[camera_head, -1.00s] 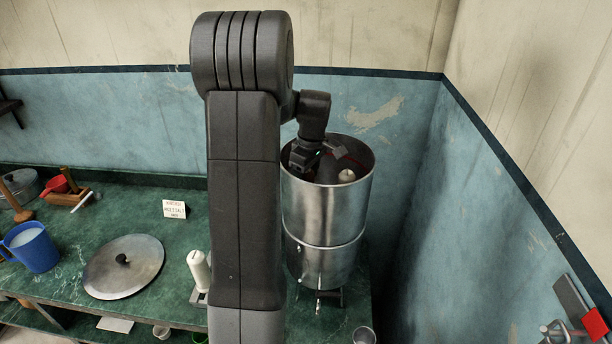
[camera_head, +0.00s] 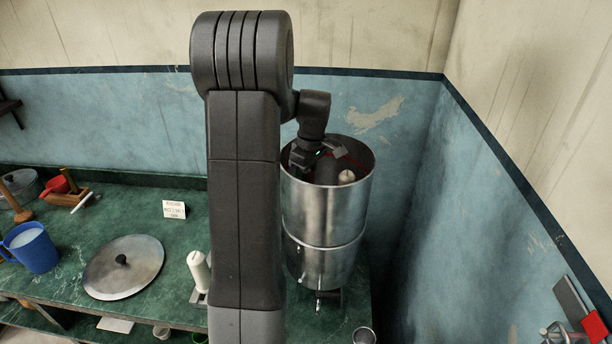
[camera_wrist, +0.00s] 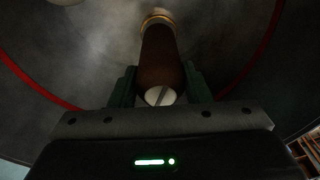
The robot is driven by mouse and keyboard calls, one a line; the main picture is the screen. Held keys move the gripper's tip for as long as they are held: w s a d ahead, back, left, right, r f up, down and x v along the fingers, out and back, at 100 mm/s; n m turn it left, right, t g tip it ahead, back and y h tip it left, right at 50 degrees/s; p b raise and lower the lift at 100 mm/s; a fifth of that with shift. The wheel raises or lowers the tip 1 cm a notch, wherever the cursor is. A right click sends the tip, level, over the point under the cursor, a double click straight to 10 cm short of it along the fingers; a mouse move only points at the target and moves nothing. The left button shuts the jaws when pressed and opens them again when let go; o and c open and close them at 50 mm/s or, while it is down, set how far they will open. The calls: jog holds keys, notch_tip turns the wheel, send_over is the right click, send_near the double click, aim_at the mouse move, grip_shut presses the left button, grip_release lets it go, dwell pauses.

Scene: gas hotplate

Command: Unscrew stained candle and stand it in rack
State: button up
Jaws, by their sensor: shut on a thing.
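The stained candle (camera_wrist: 160,55) is a brown cylinder in the wrist view, with a pale band at its far end and a white slotted end near me. My gripper (camera_wrist: 160,88) is shut on it, with one dark green finger on each side. This is inside the steel drum (camera_head: 325,212), which stands open at the right of the counter. A pale candle (camera_head: 346,177) shows inside the drum. A white candle (camera_head: 198,270) stands at what looks like a rack (camera_head: 197,297), partly behind my arm.
A round metal lid (camera_head: 123,278), a blue jug (camera_head: 32,247) and a small sign (camera_head: 174,209) are on the green counter (camera_head: 120,215). The drum wall surrounds my gripper closely. A small cup (camera_head: 364,336) is below the drum.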

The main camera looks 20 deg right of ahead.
jog(key=shift+r, duration=0.85)
jog(key=shift+w+d+r, duration=0.1)
jog(key=shift+r, duration=0.5)
jog(key=shift+r, duration=0.15)
notch_tip(320, 180, up, 20)
dwell(1.0)
